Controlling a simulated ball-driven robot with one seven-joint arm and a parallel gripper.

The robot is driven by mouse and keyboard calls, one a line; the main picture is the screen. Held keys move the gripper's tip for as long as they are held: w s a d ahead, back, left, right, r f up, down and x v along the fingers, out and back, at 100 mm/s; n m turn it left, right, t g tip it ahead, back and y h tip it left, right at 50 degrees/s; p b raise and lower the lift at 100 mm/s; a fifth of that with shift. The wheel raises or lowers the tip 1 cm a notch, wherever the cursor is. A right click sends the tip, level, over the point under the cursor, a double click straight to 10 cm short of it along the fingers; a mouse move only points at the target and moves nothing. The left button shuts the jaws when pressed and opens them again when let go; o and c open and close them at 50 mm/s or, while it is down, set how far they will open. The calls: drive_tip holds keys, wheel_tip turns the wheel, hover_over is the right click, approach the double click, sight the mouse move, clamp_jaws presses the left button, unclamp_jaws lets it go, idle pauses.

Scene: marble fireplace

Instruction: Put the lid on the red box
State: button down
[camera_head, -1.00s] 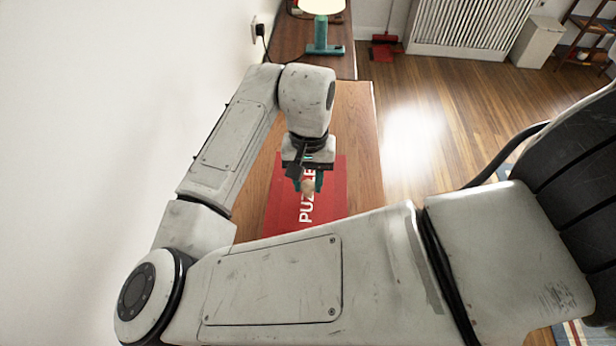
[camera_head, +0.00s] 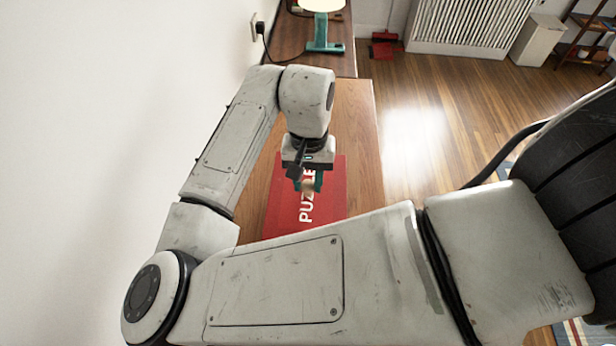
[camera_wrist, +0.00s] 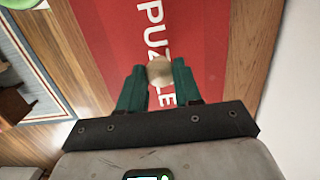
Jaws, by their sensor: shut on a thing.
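A flat red panel with white "PUZZLE" lettering, seemingly the lid (camera_head: 332,205), lies over the wooden tabletop in the head view. It fills the middle of the wrist view (camera_wrist: 205,35). A pale round knob (camera_wrist: 160,70) stands on it. My gripper (camera_head: 312,187) has its teal fingers on either side of the knob, shut on it; the fingers also show in the wrist view (camera_wrist: 160,84). No separate box shows. Whether the red panel rests on a box or is held above it, I cannot tell. My forearm hides the panel's near edge.
The wooden tabletop (camera_head: 358,130) shows bare beyond and right of the red panel. A teal lamp (camera_head: 325,42) stands farther back. A white wall (camera_head: 90,120) runs close on the left. Open wooden floor (camera_head: 420,140) lies to the right.

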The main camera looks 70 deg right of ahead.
drive_tip(key=c, duration=0.7)
unclamp_jaws()
drive_tip(key=shift+r+p, duration=2.3)
drive_tip(key=shift+r, duration=0.15)
drive_tip(key=shift+r+p, duration=0.75)
drive_tip(key=shift+r, duration=0.3)
clamp_jaws()
